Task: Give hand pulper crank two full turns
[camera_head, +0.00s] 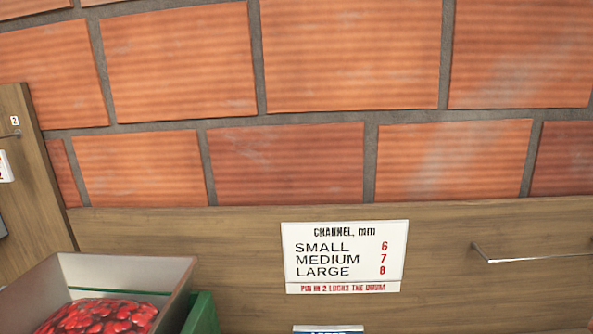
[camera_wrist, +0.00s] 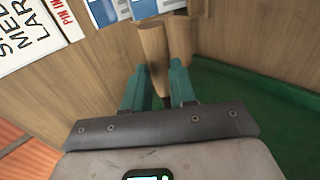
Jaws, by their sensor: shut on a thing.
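In the wrist view my gripper (camera_wrist: 160,70), with two green fingers, is shut on a wooden handle (camera_wrist: 153,48), which looks like the pulper's crank grip. The handle passes between the fingers and stands out beyond their tips. A second wooden piece (camera_wrist: 181,36) shows right beside it. The crank arm and its hub cannot be made out. In the head view a pale hopper (camera_head: 133,268) full of red cherries (camera_head: 98,318) stands at the lower left, with a green body part (camera_head: 203,315) beside it. My gripper does not show in the head view.
A wooden board (camera_head: 200,230) runs below a brick wall (camera_head: 350,55). It carries a white channel-size sign (camera_head: 345,250) and a metal rod (camera_head: 530,258) at the right. In the wrist view a green surface (camera_wrist: 245,95) lies to the right of my fingers, and blue-and-white cards (camera_wrist: 110,10) are close ahead.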

